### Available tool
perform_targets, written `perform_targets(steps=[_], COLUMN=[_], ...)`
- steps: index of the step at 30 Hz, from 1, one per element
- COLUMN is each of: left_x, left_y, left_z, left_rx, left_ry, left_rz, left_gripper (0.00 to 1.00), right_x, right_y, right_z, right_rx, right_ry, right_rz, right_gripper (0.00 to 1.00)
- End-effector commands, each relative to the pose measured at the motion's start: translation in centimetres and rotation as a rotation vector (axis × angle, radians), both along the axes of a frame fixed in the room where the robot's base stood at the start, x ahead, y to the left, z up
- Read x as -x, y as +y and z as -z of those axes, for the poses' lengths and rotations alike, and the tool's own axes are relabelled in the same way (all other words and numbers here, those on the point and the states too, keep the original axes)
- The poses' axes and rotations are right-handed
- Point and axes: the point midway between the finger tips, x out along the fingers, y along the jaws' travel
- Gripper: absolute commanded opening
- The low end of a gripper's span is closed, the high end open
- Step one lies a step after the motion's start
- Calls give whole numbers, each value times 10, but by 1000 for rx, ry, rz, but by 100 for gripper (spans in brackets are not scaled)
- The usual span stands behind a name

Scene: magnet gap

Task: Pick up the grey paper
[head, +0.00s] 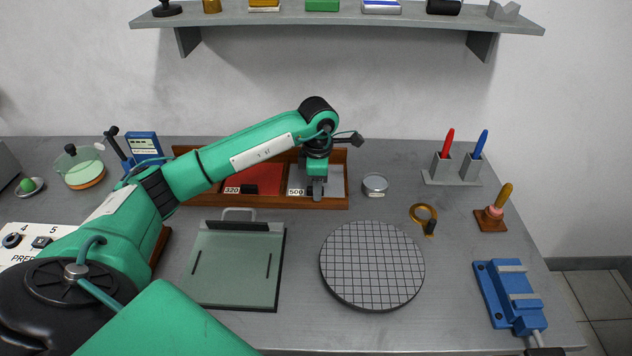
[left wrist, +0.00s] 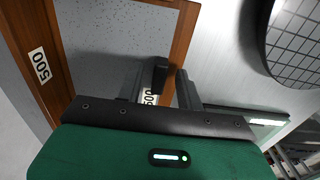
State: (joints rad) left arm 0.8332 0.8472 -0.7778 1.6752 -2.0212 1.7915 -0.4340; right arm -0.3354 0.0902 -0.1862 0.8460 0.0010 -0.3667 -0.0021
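The grey paper (head: 335,182) lies in the right compartment of a wooden tray (head: 215,201), beside a label reading 500. The left wrist view shows its grey surface (left wrist: 95,55) close up. My left gripper (head: 317,190) points down over this compartment, at its front part. In the left wrist view its two fingers (left wrist: 160,88) stand apart, with a small black block (left wrist: 160,74) showing between or just beyond them. I cannot tell whether either finger touches it. The gripper hides part of the paper. My right gripper is not in view.
Red paper (head: 262,176) with a black block lies in the tray's left compartment. A round tin (head: 375,185) stands close right of the tray. A green-grey board (head: 235,265) and a round gridded disc (head: 372,265) lie in front. A shelf (head: 340,18) hangs above.

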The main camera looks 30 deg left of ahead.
Motion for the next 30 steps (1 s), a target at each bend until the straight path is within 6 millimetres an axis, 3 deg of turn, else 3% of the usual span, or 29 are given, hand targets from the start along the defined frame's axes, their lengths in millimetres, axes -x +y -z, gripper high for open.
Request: perform_targets(steps=[1,5,20,26,30], left_x=[0,0,-1,-1,-1], left_y=[0,0,0,0,0], left_z=[0,0,-10,-41,-76], left_rx=[0,0,-1,0,0], left_ry=[0,0,-2,-6,-7], left_rz=[0,0,0,1,0], left_gripper=[26,1,0,0,0], right_x=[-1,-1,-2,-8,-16], right_y=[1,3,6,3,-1], right_z=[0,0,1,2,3], right_rx=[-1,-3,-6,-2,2], right_ry=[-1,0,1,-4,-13], right_rz=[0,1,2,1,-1], right_gripper=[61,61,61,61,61])
